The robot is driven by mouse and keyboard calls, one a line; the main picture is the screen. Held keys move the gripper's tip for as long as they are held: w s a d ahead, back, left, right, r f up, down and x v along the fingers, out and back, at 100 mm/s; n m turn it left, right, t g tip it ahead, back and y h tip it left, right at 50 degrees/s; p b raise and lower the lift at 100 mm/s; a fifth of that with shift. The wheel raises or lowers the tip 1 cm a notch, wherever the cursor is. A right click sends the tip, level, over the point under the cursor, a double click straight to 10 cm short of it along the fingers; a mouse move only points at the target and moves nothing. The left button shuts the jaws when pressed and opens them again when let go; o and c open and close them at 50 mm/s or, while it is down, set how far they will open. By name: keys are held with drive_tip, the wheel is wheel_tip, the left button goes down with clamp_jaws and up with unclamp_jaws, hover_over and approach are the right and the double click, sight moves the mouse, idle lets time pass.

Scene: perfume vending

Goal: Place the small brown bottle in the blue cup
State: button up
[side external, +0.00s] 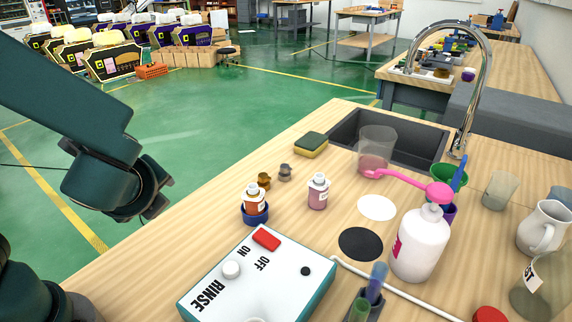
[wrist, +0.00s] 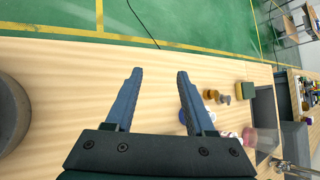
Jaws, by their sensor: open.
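The small brown bottle (side external: 254,202), with a white top and a white label, stands upright in the blue cup (side external: 256,219) on the wooden counter. The cup's low wall surrounds the bottle's base. In the wrist view, my gripper (wrist: 159,75) is open with nothing between its fingers, above bare counter. The blue cup and bottle are mostly hidden behind the right finger there. My gripper's fingers do not show in the side view; only arm links show at the left, apart from the bottle.
A brown stopper (side external: 264,180), a grey stopper (side external: 285,172) and a pink bottle (side external: 318,192) stand close by. The RINSE switch box (side external: 290,272) is in front. The counter's left part is clear.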

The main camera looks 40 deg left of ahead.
drive_tip(key=s+d+r+n+h, duration=0.2)
drive_tip(key=s+n+h, duration=0.1)
drive_tip(key=n, duration=0.6)
drive_tip(key=s+d+r+n+h, duration=0.2)
drive_tip(key=s+d+n+h, duration=0.1)
drive_tip(key=n, duration=0.6)
drive_tip(key=shift+s+d+r+h, duration=0.3)
drive_tip(key=shift+s+h, duration=0.25)
drive_tip(key=shift+h, duration=0.25)
